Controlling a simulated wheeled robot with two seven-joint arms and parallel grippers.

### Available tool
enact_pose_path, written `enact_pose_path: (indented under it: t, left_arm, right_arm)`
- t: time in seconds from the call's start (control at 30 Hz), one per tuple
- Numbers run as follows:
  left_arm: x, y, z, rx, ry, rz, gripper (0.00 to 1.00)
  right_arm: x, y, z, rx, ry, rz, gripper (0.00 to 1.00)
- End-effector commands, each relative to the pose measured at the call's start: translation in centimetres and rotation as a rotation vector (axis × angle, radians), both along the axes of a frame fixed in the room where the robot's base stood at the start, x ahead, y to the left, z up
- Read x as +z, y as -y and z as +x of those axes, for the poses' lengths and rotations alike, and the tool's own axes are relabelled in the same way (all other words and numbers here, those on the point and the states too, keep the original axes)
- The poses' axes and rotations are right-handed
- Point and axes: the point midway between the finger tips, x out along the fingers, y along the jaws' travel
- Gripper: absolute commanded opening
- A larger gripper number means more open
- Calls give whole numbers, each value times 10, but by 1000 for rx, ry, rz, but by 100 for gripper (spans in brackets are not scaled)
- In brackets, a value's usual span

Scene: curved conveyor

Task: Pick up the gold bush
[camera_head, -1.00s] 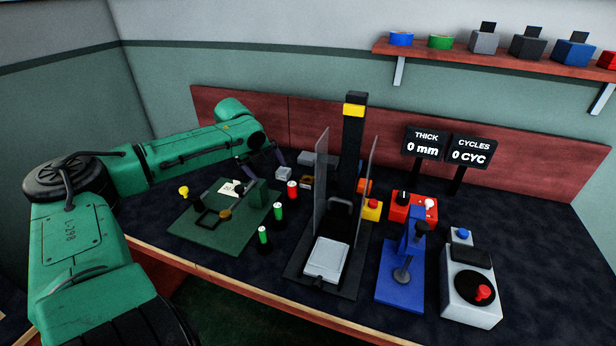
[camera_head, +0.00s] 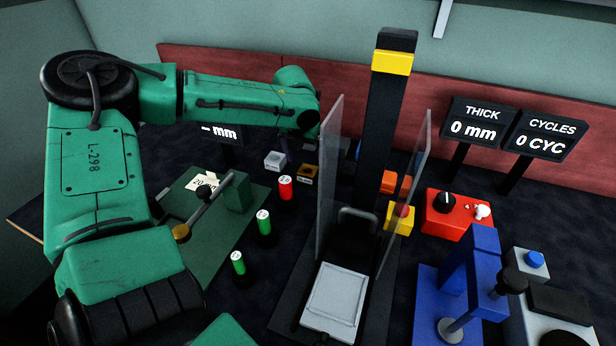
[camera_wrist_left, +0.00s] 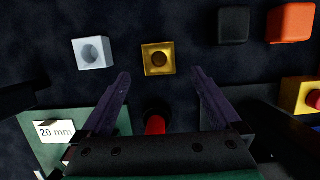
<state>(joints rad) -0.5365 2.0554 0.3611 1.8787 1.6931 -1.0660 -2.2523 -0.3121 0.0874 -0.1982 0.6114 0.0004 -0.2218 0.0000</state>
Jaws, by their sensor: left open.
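The gold bush (camera_wrist_left: 158,59) is a small square gold block with a round hole on top. It lies on the dark table, ahead of my left fingertips in the left wrist view and roughly centred between them. In the head view the gold bush (camera_head: 307,173) sits left of the clear panel. My left gripper (camera_wrist_left: 160,78) is open, with nothing between its purple fingers. In the head view its fingers are hard to make out beside the panel. My right gripper is not in view.
A whitish block (camera_head: 275,160) with a hole stands left of the bush. A red-topped cylinder (camera_head: 286,187) stands in front of it. The clear upright panel (camera_head: 332,180) of the press rises close on the right. Orange (camera_wrist_left: 291,22) and black (camera_wrist_left: 234,25) blocks lie farther right.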

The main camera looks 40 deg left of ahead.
Motion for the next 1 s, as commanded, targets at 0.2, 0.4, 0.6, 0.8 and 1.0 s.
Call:
enact_pose_path:
  t: [0.2,0.4,0.6,0.8,1.0]
  left_arm:
    - [-32,-3,8,1,-2,1,98]
    - [-62,-6,17,1,1,1,98]
    - [-62,-7,18,2,3,0,98]
    - [-62,-7,18,2,3,0,25]
    - [-62,-7,18,2,4,0,0]
  right_arm:
    - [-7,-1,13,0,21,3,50]
    - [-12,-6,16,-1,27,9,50]
    - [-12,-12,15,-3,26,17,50]
    - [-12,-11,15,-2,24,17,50]
    - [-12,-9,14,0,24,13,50]
